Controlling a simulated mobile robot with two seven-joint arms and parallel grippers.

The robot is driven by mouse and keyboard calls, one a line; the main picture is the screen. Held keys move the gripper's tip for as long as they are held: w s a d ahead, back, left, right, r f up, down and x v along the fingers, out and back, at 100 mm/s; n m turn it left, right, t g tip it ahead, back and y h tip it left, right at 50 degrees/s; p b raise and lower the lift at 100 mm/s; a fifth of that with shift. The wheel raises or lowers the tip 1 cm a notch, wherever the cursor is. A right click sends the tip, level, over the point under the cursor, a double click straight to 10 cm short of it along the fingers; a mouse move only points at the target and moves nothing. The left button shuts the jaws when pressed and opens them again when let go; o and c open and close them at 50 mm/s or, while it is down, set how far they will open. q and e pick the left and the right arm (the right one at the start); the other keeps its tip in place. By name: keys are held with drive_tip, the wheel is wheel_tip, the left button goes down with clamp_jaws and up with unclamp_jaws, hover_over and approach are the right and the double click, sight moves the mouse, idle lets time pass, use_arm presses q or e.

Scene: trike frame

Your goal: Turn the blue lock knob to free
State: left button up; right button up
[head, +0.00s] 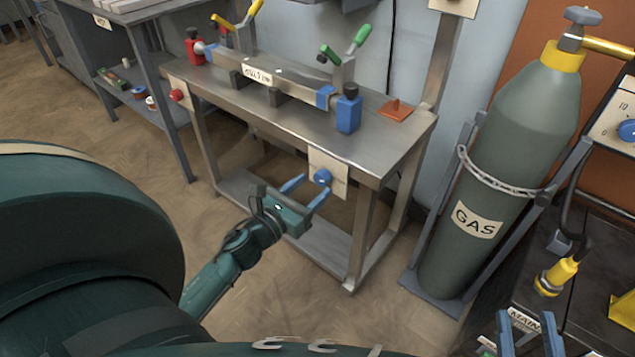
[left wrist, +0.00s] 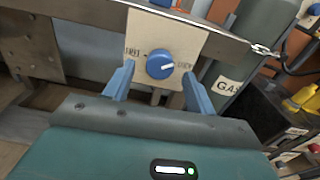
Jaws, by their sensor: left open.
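The blue lock knob (head: 322,177) sits on a pale plate (head: 325,160) on the front of the steel bench, below its top. In the left wrist view the knob (left wrist: 160,64) is round, with a short white mark right of its centre. Small labels stand on both sides; they are too blurred to read surely. My left gripper (head: 316,184) is open in front of the knob, and its fingers (left wrist: 158,73) appear either side of it. I cannot tell whether they touch it. My right gripper (head: 526,317) shows at the bottom right, fingers apart, empty.
The bench (head: 400,142) carries a fixture with green and yellow levers. A red button (head: 177,95) is on its left front. A gas cylinder (head: 495,180) stands to the right, with a dark cabinet (head: 515,265) beside it. The floor before the bench is clear.

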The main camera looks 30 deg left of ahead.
sight(319, 181)
use_arm(q)
drive_tip(key=shift+w+d, duration=0.1)
drive_tip(key=shift+w, duration=1.4)
drive_tip(key=shift+c, duration=0.3)
drive_tip(key=c, duration=0.9)
drive_tip(key=shift+c, duration=0.2)
